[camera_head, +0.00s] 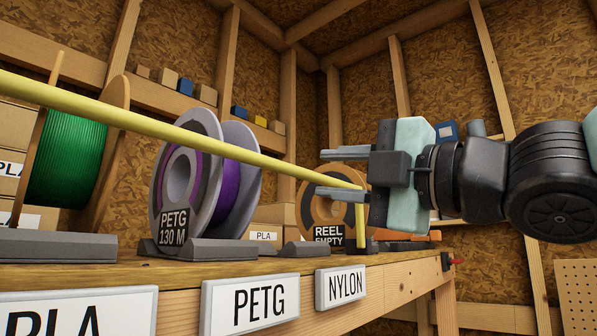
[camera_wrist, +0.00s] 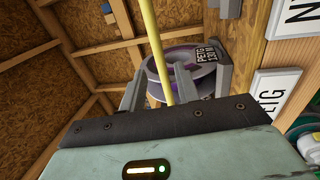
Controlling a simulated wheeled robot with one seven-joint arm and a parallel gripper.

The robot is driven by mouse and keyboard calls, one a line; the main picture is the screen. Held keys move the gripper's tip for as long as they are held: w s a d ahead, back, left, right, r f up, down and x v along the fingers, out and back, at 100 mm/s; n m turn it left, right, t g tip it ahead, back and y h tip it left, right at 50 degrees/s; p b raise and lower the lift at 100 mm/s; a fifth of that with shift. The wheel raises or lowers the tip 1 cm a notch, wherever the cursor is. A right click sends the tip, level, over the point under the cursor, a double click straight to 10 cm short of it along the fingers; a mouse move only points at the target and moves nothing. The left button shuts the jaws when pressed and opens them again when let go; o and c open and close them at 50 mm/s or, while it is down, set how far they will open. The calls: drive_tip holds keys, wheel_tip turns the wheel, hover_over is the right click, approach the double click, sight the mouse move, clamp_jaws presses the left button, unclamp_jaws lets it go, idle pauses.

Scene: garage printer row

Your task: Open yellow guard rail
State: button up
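The yellow guard rail (camera_head: 240,147) runs across the front of the shelf, from the upper left down to a short upright post at the right end. My gripper (camera_head: 322,172) is at that right end and points left, with one finger above the rail and one below it in the head view. In the wrist view, the rail (camera_wrist: 164,50) passes between the two spread fingers of my gripper (camera_wrist: 158,80), with space visible on both sides. Whether either finger touches it cannot be told.
Behind the rail stand a green spool (camera_head: 68,160), a purple PETG spool (camera_head: 178,185) and an empty reel (camera_head: 318,217) on the wooden shelf (camera_head: 190,270). PLA, PETG and NYLON labels line the shelf's front. A pegboard (camera_head: 577,295) is at lower right.

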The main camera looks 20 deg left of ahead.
sight(303, 173)
drive_tip(key=p+x, duration=0.2)
drive_tip(key=x, duration=0.4)
drive_tip(key=shift+w+a+r, duration=0.1)
drive_tip(key=shift+a, duration=0.2)
clamp_jaws()
